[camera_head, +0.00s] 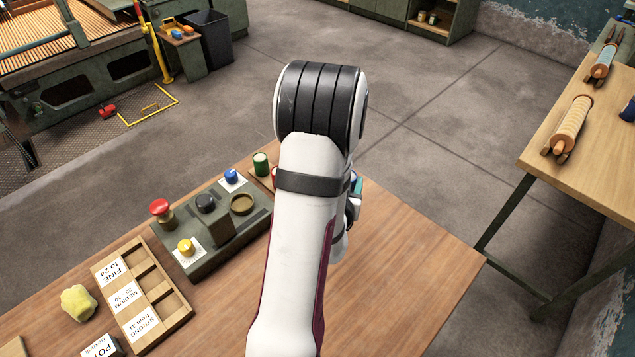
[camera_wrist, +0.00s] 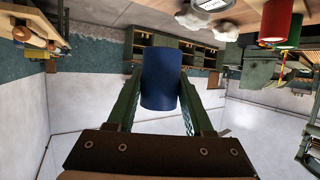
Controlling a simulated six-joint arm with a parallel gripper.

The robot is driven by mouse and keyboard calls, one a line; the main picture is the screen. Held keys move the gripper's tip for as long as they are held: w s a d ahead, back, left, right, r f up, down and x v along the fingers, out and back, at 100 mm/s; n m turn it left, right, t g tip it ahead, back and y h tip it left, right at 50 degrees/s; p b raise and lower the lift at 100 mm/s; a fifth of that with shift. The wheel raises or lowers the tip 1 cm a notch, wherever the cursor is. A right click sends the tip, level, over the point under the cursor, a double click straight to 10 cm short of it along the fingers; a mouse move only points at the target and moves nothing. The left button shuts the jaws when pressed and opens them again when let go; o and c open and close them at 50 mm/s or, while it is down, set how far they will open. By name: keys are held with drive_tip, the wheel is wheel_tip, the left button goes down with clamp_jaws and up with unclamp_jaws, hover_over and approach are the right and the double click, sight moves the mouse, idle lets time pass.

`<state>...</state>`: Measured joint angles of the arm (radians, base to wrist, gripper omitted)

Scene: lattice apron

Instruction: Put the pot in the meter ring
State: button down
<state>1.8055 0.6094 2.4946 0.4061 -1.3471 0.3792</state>
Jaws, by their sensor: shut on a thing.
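A blue cylinder, which I take to be the pot (camera_wrist: 160,88), stands between the two green fingers of my gripper (camera_wrist: 160,76) in the wrist view. My gripper is shut on it. In the head view my arm hides the pot and most of the gripper. A round brass-coloured ring (camera_head: 242,204), which looks like the meter ring, sits on the right part of a grey-green block (camera_head: 185,263) on the bench. No object shows inside it. The gripper is behind my arm, to the right of this block.
A red-topped knob (camera_head: 160,208), a dark knob (camera_head: 206,203), a blue pot (camera_head: 231,176) and a yellow one (camera_head: 186,246) stand on or beside the block. A green cylinder (camera_head: 260,163) is behind. A labelled wooden tray (camera_head: 178,309) is at left. The bench (camera_head: 400,270) is bare at right.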

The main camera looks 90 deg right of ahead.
drive_tip(key=shift+s+a+r, duration=0.1)
drive_tip(key=shift+s+a, duration=0.05)
drive_tip(key=shift+d+r, duration=0.15)
drive_tip(key=shift+d, duration=0.05)
drive_tip(key=w+d+r+n+t, duration=0.3)
drive_tip(key=w+r+n+t, duration=0.2)
drive_tip(key=w+n+t, duration=0.3)
drive_tip(key=w+a+n+t+y, duration=0.4)
drive_tip(key=w+n+t, duration=0.1)
drive_tip(key=w+t, duration=0.1)
drive_tip(key=shift+y, duration=0.4)
drive_tip(key=w+f, duration=0.2)
drive_tip(key=w, duration=0.1)
drive_tip(key=w+d+f, duration=0.1)
drive_tip(key=w+f, duration=0.1)
drive_tip(key=w, duration=0.2)
drive_tip(key=w+d+f, duration=0.1)
drive_tip(key=w+f, duration=0.2)
drive_tip(key=shift+w, duration=0.35)
drive_tip(key=f, duration=0.4)
drive_tip(key=shift+w+d, duration=0.2)
drive_tip(key=shift+w, duration=0.2)
drive_tip(key=shift+f, duration=0.2)
